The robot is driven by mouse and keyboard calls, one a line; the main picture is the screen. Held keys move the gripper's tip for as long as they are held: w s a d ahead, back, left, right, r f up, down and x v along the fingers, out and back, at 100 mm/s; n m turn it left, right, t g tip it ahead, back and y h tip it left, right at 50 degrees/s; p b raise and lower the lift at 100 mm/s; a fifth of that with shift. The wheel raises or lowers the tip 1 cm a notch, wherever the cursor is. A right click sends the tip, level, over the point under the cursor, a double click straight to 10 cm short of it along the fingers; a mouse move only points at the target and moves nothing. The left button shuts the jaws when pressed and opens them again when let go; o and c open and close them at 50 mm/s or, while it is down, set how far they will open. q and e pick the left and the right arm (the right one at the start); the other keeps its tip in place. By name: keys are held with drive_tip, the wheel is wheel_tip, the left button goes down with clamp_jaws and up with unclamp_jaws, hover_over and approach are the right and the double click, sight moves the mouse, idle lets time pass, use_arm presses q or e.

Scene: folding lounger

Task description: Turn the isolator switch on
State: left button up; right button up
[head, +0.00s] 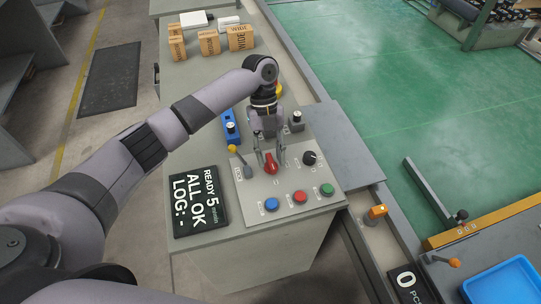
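A red-handled rotary switch (271,165), which looks like the isolator, sits on the grey control panel (285,181) in the head view. Its label is too small to read. My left gripper (269,160) points down over this switch, with its two fingers apart, one on each side of the red handle. The fingers look open; I cannot tell whether they touch the handle. My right gripper is not in view.
Blue (271,205), red (300,197) and green (327,189) buttons line the panel's front. A black knob (309,158) is right of the switch, a yellow-tipped lever (240,160) left. A display (199,202) reads "READY", "ALL OK". Cartons (209,43) stand behind.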

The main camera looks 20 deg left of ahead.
use_arm(q)
drive_tip(key=v, duration=1.1)
drive_tip(key=shift+r, duration=0.1)
